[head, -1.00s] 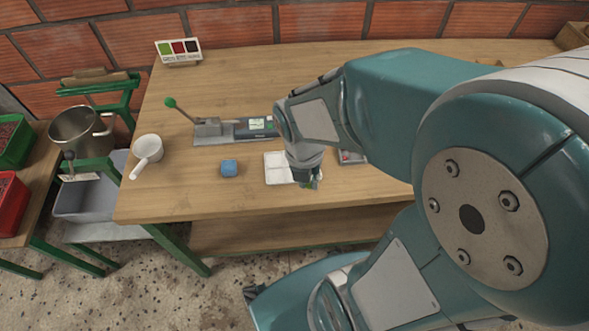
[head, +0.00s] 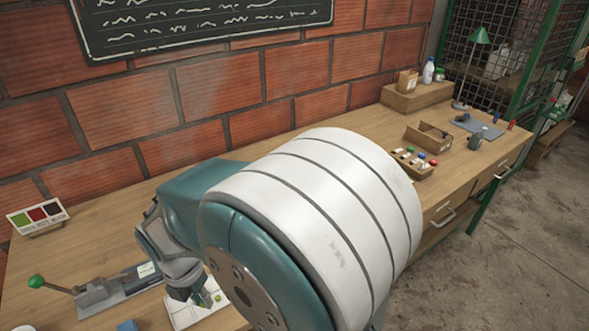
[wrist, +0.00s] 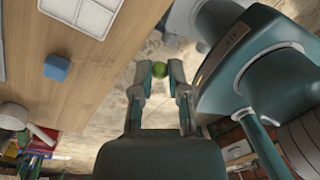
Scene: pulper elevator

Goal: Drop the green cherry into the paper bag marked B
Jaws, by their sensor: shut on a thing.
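My gripper (wrist: 159,72) is shut on a small green cherry (wrist: 157,71), held between the two fingertips. In the wrist view it is off the table's edge, over the floor. In the head view my gripper (head: 206,299) shows low in the picture, with the green cherry (head: 217,297) at its tip, in front of a white tray (head: 183,317). A small brown bag-like object (head: 408,80) with a pale label stands on a wooden box at the far right end of the bench. I cannot read its mark. My arm hides much of the bench's middle.
A press-like device with a green-knobbed lever (head: 100,292) and a colour card (head: 38,215) are at left. A blue block (head: 126,326) is at the bottom edge. At right are a white bottle (head: 428,71), an open wooden box (head: 428,138) and a compartment box (head: 413,162).

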